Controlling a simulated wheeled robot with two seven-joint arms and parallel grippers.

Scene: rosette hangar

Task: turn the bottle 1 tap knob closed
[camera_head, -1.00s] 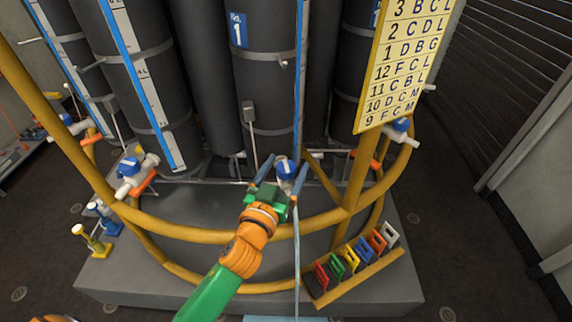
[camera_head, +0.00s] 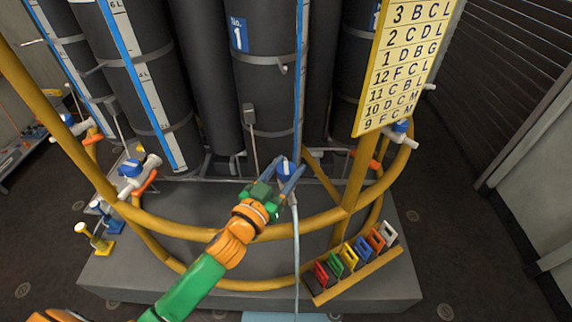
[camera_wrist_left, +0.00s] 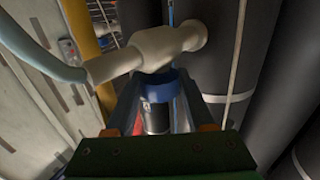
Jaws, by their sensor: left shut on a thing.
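Bottle 1 (camera_head: 262,85) is the tall dark cylinder with the blue "No. 1" label in the head view. Its tap has a blue knob (camera_head: 285,167) low at the front, partly hidden by my fingers. My left gripper (camera_head: 284,174) is shut on this knob, one finger on each side. In the left wrist view the blue knob (camera_wrist_left: 157,82) sits between the fingertips, under the white tap body (camera_wrist_left: 150,50). A pale hose (camera_wrist_left: 40,52) runs from the tap to the left. My right gripper is not in view.
A yellow rail (camera_head: 215,233) curves in front of the bottles, under my left arm. Another blue-knobbed tap (camera_head: 130,168) is at the left. A rack of coloured tags (camera_head: 355,275) stands at the right front, below a yellow letter board (camera_head: 408,60).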

